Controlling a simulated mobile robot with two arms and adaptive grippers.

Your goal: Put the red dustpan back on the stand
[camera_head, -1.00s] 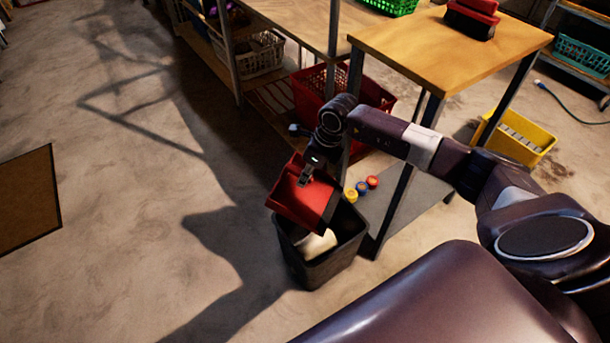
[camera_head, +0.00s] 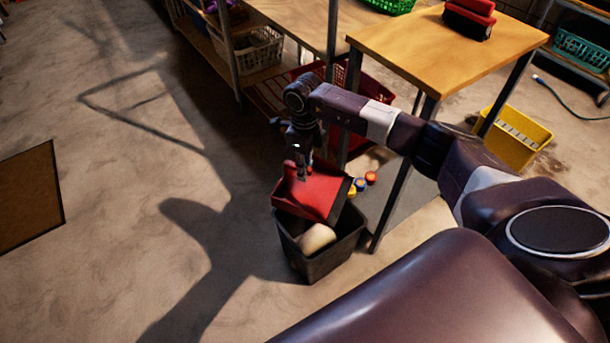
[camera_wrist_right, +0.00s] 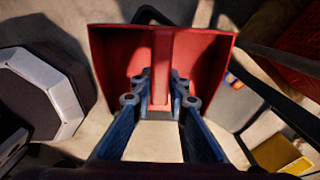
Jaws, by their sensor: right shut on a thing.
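The red dustpan (camera_head: 317,192) hangs tilted in the air over the dark bin (camera_head: 325,266). My right gripper (camera_head: 302,172) is shut on its handle from above. In the right wrist view the dustpan (camera_wrist_right: 205,62) spreads across the upper middle, and the two fingers of the right gripper (camera_wrist_right: 160,88) close on its central red handle. A red and black object (camera_head: 468,18) stands on the wooden-topped table; I cannot tell whether it is the stand. My left gripper is not in view.
A pale lump (camera_head: 318,238) shows in the bin. The wooden table (camera_head: 440,55) has dark legs and a lower shelf with small coloured round things (camera_head: 360,185). A yellow basket (camera_head: 515,138) and a red basket (camera_head: 375,88) are nearby. The floor at left is clear around a brown mat (camera_head: 25,200).

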